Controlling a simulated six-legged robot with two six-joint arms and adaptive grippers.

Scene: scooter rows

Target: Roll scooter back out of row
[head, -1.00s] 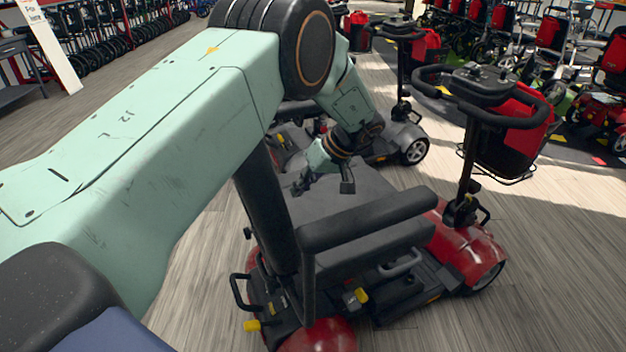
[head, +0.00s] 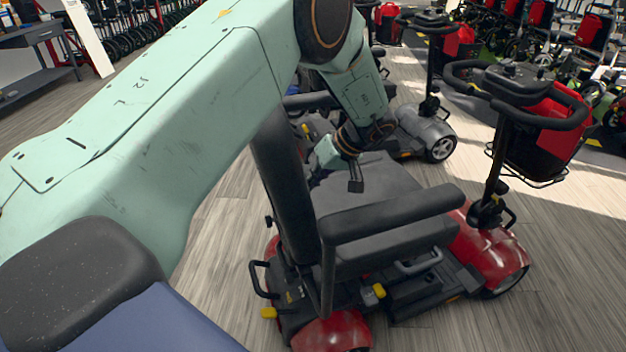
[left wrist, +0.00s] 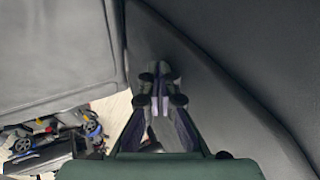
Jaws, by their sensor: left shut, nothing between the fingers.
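A red mobility scooter (head: 480,246) with a grey seat (head: 384,182), black armrests and a black tiller with handlebars (head: 515,90) stands in front of me. My left arm reaches over its seat back (head: 283,185) from the left. My left gripper (head: 355,184) is over the seat, next to the far side of the seat back. In the left wrist view my left gripper (left wrist: 160,105) is shut and empty, close to a dark grey surface (left wrist: 215,90). I cannot tell whether it touches. My right gripper is not in view.
A grey scooter (head: 425,128) stands just beyond the red one. More red-seated machines (head: 540,15) line the back right. A dark side table (head: 40,60) is at the far left. Bare wood floor (head: 560,290) lies right of the red scooter.

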